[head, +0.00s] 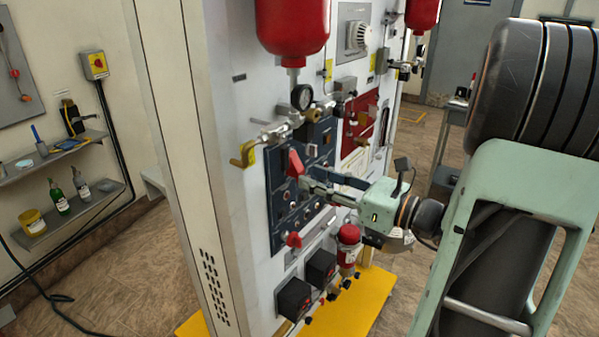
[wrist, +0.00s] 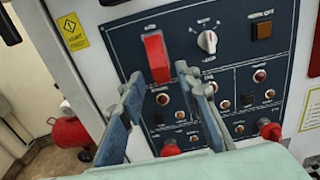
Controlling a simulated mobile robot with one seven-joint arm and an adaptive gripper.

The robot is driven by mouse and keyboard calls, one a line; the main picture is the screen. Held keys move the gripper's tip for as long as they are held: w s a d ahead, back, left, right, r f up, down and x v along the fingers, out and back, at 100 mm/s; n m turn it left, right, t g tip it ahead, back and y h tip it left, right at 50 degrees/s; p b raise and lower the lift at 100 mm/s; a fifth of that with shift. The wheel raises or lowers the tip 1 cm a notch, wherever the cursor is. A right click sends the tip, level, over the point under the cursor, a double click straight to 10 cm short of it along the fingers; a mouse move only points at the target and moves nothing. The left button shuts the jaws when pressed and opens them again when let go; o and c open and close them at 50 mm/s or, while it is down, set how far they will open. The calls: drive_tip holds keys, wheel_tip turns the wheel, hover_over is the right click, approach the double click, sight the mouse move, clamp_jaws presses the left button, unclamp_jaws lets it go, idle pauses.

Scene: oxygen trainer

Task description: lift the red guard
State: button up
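The red guard (wrist: 156,58) is on the upper left of the dark blue control panel (wrist: 222,60), and it also shows in the head view (head: 294,163). It stands out from the panel; what is under it is hidden. My gripper (wrist: 161,84) is open, with its two blue-grey fingers apart and nothing between them. In the wrist view the fingertips lie just below the guard, one to each side. In the head view my gripper (head: 308,181) is close to the guard's lower right. I cannot tell whether a finger touches it.
Red knobs (wrist: 270,131) stick out along the panel's bottom. A pressure gauge (head: 302,97) and brass valve fittings (head: 276,132) project above the panel.

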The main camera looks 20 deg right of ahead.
sight(302, 173)
drive_tip(key=shift+x, duration=2.35)
clamp_jaws()
